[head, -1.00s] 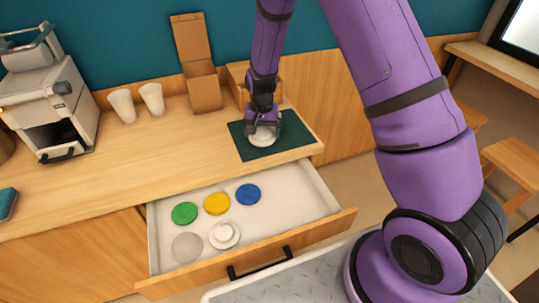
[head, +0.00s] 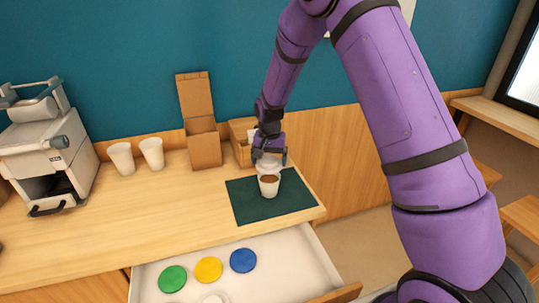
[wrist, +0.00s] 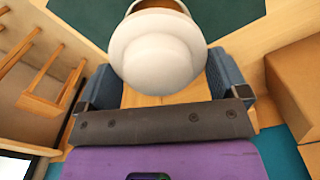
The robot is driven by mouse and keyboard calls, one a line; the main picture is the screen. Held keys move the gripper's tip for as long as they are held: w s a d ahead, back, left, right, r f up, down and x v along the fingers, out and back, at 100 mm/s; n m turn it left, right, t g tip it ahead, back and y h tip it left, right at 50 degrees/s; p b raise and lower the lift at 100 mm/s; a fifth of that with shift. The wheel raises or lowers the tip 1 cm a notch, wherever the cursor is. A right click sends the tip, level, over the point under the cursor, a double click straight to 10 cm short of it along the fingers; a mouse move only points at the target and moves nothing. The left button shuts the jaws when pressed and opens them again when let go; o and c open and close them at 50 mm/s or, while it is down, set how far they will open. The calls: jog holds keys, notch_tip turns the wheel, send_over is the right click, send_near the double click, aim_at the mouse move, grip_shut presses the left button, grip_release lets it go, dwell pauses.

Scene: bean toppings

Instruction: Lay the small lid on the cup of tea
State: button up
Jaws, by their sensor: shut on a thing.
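My gripper (head: 269,157) is shut on a small white lid (head: 268,163), just behind and above the cup in the head view. In the wrist view the domed lid (wrist: 158,58) sits between my two fingers. The white cup of tea (head: 269,188) stands upright on the dark green mat (head: 245,206), with brown tea showing in its open top. In the wrist view part of the cup (wrist: 160,5) shows past the lid, which hides the rest. I cannot tell whether lid and cup touch.
An open drawer (head: 300,250) in front holds green (head: 172,279), yellow (head: 208,269) and blue (head: 243,260) discs and a white piece (head: 215,298). Two white cups (head: 121,158), an open cardboard box (head: 204,146) and a coffee machine (head: 45,145) stand left. The counter's middle is clear.

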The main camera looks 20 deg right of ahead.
jog(key=shift+f, duration=1.9)
jog(key=shift+f, duration=0.4)
dwell(0.8)
jog(key=o, duration=0.5)
jog(key=shift+o, duration=0.2)
jog(key=shift+r, duration=3.5)
